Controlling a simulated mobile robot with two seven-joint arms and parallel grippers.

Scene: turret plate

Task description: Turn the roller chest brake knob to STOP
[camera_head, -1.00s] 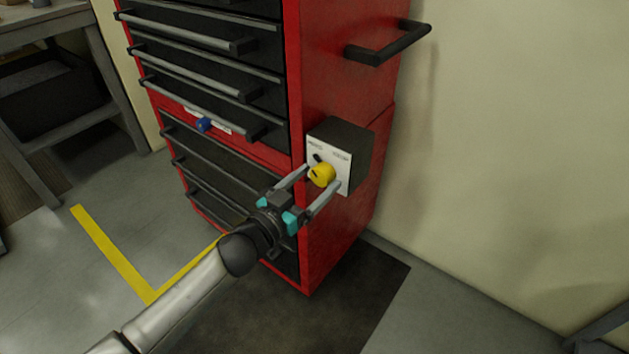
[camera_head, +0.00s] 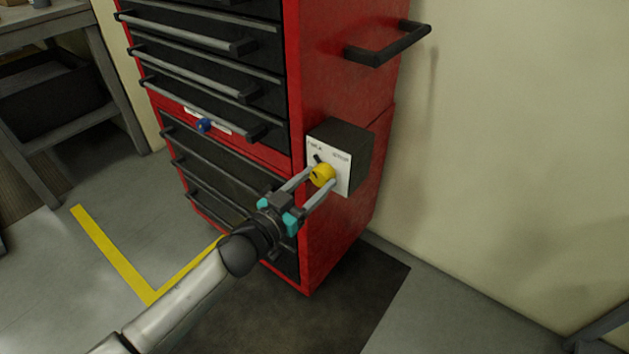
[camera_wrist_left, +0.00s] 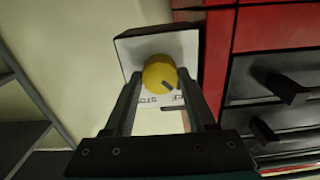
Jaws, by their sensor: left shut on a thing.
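The yellow brake knob (camera_head: 322,175) sits on the white face plate (camera_head: 342,180) of a dark box (camera_head: 352,145) on the red roller chest's side. The plate has a label at its upper left, hard to read, and "STOP" at its upper right. A dark pointer mark near the knob is towards the upper-left label. My left gripper (camera_head: 320,182) is shut on the knob, one finger on each side. The wrist view shows the knob (camera_wrist_left: 160,74) between the fingers (camera_wrist_left: 158,92), with a dark mark on its face. My right gripper is not in view.
The red roller chest (camera_head: 335,235) has several dark drawers with bar handles. A black side handle (camera_head: 385,48) juts out above the box. A blue knob (camera_head: 204,125) is on the chest's front. A grey workbench (camera_head: 60,120) stands at left. The wall at right is bare.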

